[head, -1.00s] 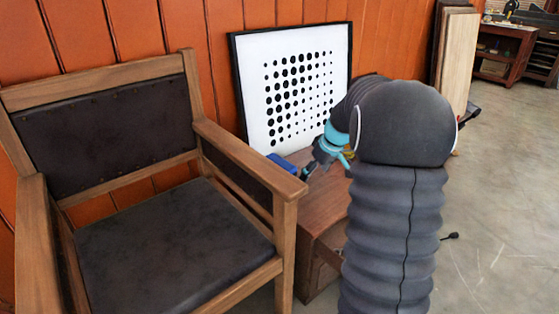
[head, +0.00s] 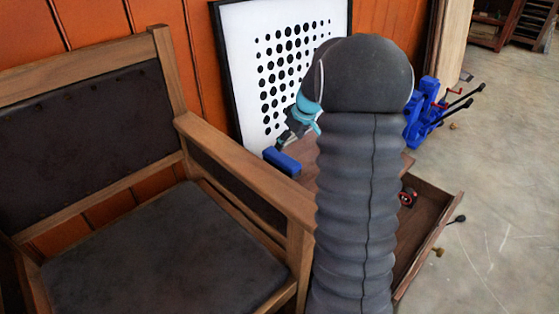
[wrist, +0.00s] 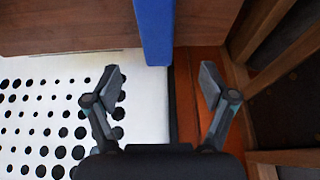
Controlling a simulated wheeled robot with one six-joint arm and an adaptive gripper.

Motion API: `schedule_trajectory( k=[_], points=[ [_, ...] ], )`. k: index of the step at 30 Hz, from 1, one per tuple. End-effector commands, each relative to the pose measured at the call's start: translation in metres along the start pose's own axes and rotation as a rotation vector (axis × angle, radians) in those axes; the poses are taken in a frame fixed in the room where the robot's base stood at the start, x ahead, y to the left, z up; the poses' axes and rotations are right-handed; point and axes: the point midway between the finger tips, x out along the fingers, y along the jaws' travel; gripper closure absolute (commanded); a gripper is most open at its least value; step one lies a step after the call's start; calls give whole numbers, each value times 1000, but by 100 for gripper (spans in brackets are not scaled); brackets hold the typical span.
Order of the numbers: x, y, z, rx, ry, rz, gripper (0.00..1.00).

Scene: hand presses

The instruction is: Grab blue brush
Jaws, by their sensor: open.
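A blue brush (head: 281,160) lies on the wooden cabinet top (head: 330,172), near the chair's armrest. I see only its plain blue body, so I cannot tell its bristles. In the wrist view the blue brush (wrist: 154,30) runs down from the top edge, ahead of my gripper (wrist: 162,80) and roughly between the lines of its two fingers. My gripper (head: 284,143) is open and empty, with its fingers apart and short of or just at the brush's near end. In the head view my arm hides much of the cabinet.
A wooden chair (head: 200,245) with dark padding stands close on the left. A framed dot picture (head: 240,60) leans on the orange wall behind. An open drawer (head: 440,205) holds a red and black item (head: 408,196). A blue hand press (head: 425,108) stands to the right.

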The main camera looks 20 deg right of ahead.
Motion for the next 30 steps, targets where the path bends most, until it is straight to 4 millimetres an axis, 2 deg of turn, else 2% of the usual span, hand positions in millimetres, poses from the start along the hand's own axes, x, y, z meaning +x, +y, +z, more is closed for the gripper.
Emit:
schedule_trajectory(
  k=[1, 6, 16, 24, 30],
  points=[
    [11, -1, 0, -1, -3, -4, 17],
    [39, -2, -1, -2, -2, -4, 17],
    [63, -1, -2, -4, -2, -3, 17],
    [99, 2, -2, -5, -2, -4, 17],
    [106, 3, -2, -5, 0, -2, 17]
  ],
)
